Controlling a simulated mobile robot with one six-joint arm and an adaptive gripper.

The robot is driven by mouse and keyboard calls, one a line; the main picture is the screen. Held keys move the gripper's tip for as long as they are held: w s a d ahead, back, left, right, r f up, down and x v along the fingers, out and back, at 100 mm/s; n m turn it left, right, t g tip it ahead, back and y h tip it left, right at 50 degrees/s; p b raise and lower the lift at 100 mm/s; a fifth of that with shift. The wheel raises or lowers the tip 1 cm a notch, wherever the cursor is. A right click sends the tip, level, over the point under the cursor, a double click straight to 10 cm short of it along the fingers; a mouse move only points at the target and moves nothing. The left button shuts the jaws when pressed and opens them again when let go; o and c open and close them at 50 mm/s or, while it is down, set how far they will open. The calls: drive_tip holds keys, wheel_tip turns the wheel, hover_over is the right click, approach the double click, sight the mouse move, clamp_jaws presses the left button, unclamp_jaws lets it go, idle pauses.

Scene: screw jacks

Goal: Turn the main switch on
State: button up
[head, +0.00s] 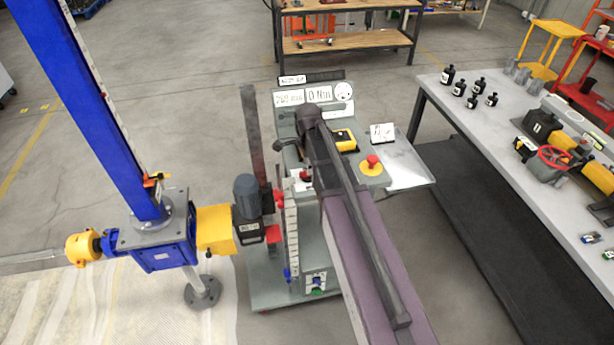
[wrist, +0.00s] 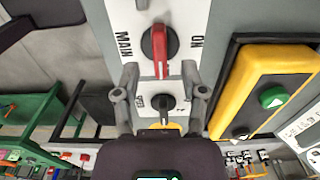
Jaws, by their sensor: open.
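The main switch (wrist: 158,46) is a black round knob with a red bar handle on a white plate, in the upper middle of the wrist view. "MAIN" is printed to its left and "ON" to its right. The red bar stands nearly upright in the picture, between the two words and not pointing at "ON". My gripper (wrist: 160,72) is open, with one grey finger on each side of the bar's lower end. I see no clear contact with the bar. In the head view my arm covers part of the console (head: 352,180), and my fingers cannot be made out.
A smaller black selector (wrist: 162,103) sits below the main switch, between my fingers. A yellow box with a green button (wrist: 272,97) is close on the right. The console also carries a red emergency stop (head: 372,161). A blue screw jack column (head: 85,95) stands left.

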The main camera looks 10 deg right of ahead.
drive_tip(key=shift+f+b, duration=1.15)
drive_tip(key=shift+f, duration=0.25)
drive_tip(key=shift+a, duration=0.1)
clamp_jaws()
